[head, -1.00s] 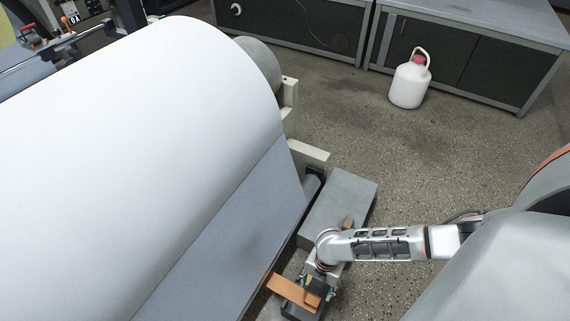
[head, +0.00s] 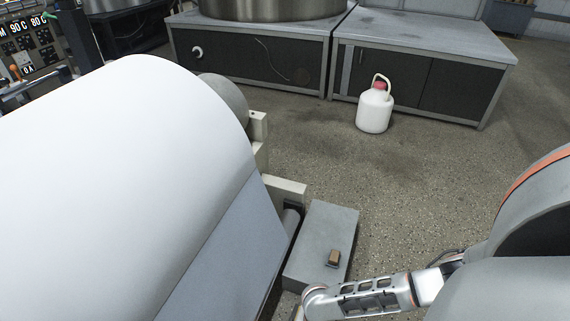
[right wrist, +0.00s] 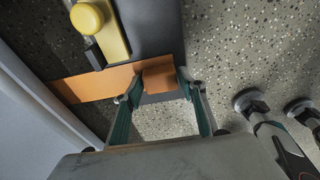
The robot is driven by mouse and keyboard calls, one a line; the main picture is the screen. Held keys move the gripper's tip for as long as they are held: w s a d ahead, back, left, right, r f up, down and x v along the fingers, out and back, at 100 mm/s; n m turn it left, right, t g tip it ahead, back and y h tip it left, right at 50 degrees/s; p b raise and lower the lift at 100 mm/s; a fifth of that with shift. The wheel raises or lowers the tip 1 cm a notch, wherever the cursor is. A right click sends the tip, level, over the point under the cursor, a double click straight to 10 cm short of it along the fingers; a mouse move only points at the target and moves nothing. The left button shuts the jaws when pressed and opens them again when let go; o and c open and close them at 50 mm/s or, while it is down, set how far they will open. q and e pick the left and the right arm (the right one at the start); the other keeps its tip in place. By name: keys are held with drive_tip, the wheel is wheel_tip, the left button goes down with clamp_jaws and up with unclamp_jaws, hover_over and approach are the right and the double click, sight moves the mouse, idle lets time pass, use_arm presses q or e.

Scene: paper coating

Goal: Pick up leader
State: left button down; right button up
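The leader is an orange strip (right wrist: 95,88) in the right wrist view. It runs from the pale roll's side at left toward my right gripper (right wrist: 160,75). A brighter orange end block (right wrist: 158,79) lies between the two fingertips. The fingers stand apart on either side of it, and I see no clear closed grip. In the head view my right arm (head: 365,297) reaches in at the bottom, with its gripper cut off below the edge. The leader is out of the head view. My left gripper is in neither view.
A huge white paper roll (head: 110,170) fills the left, over a grey sloping panel (head: 225,250). A grey box (head: 325,235) with a small brown switch (head: 334,258) stands beside it. A white jug (head: 374,112) stands on the floor before cabinets. The floor between is clear.

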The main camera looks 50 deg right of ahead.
drive_tip(key=c, duration=0.6)
drive_tip(key=shift+o, duration=0.2)
